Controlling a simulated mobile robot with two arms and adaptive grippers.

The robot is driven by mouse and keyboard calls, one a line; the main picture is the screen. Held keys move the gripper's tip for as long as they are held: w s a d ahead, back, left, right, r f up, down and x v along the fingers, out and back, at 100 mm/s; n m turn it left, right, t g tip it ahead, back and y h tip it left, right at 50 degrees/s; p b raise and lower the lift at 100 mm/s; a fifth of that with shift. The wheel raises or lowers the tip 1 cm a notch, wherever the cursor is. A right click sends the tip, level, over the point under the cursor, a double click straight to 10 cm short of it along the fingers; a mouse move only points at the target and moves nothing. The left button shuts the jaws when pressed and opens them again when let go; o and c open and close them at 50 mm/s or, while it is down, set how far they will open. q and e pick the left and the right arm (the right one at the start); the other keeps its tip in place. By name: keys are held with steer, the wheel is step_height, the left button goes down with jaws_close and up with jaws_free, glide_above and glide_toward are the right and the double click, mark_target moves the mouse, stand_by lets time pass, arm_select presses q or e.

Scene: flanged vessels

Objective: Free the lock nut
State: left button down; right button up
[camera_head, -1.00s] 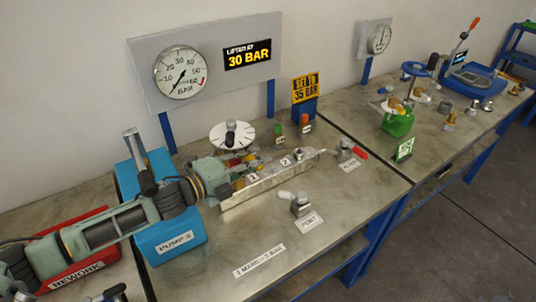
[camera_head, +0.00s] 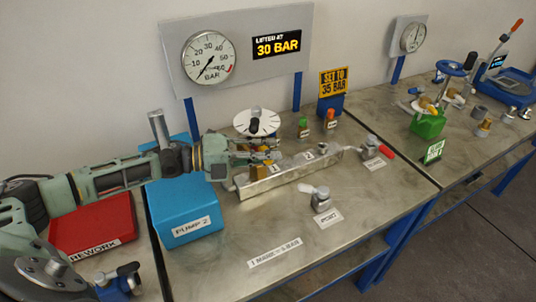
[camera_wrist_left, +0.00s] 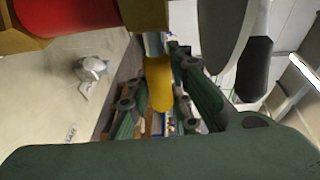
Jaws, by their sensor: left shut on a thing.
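My left gripper (camera_head: 262,154) reaches in from the left over the left end of a metal valve block (camera_head: 296,173) marked 1 and 2. Its fingers are shut beside the label 1. A white dial (camera_head: 244,121) with a black knob stands just behind the fingers. The fingers largely hide the block's left-end fittings. My right gripper is not in view.
A blue PUMP 2 box (camera_head: 181,211) and a red REWORK tray (camera_head: 92,224) lie below my arm. A PORT valve (camera_head: 320,200) and a red-handled valve (camera_head: 372,147) stand to the right. A pressure gauge (camera_head: 208,57) is behind.

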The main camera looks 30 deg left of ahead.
arm_select(q)
steer(key=c, duration=1.6)
jaws_free()
steer(key=shift+a, duration=0.1)
steer(key=shift+s, duration=0.1)
steer(key=shift+v, duration=3.7)
